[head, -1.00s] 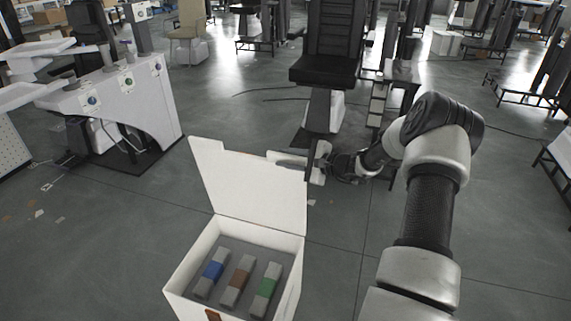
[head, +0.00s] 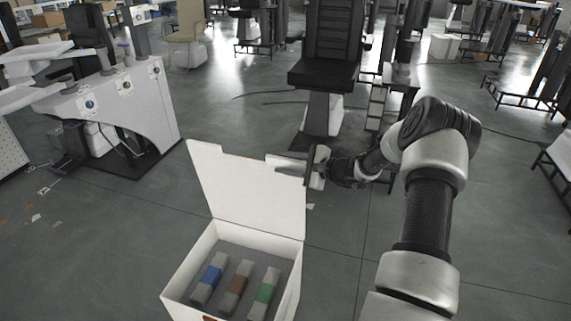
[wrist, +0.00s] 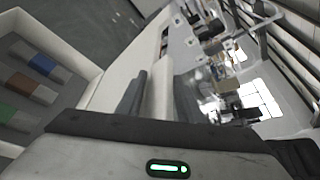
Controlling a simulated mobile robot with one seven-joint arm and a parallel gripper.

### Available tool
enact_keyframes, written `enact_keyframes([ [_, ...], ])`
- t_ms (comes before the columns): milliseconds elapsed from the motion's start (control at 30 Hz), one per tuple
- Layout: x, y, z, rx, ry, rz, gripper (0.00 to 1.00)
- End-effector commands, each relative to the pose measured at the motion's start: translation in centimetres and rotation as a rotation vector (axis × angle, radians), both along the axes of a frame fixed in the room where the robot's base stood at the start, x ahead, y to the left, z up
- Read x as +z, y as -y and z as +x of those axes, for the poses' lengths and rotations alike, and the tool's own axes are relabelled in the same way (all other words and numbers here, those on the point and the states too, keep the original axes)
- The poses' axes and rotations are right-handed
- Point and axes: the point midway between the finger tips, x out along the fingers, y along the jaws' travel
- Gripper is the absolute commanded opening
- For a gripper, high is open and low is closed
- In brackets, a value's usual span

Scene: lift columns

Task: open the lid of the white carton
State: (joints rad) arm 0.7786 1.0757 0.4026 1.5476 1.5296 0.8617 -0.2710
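The white carton (head: 290,285) stands on the floor at the bottom middle of the head view. Its lid (head: 240,190) is raised and stands roughly upright at the back edge. The carton's open inside also shows at the left of the wrist view (wrist: 85,55). My gripper (head: 285,163) is at the lid's upper right corner, with its fingers reaching left along the top edge. In the wrist view the fingers (wrist: 147,97) are close together beside the white lid (wrist: 118,70). I cannot tell whether the lid is pinched between them.
Blue, brown and green banded grey blocks (head: 237,285) lie inside the carton. A black chair-like seat (head: 325,73) on a column stands behind my gripper. A white workstation (head: 125,100) stands at the left. The floor left of the carton is mostly clear.

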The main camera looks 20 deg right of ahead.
Motion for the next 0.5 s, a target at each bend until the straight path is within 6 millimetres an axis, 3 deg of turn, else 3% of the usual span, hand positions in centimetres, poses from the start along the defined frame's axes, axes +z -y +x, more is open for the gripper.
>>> enact_keyframes([
  [267, 0.4, 0.4, -0.3, -0.002, 0.003, 0.000, 0.33],
  [500, 1.6, 3.1, -3.6, -0.005, 0.003, -0.001, 0.33],
])
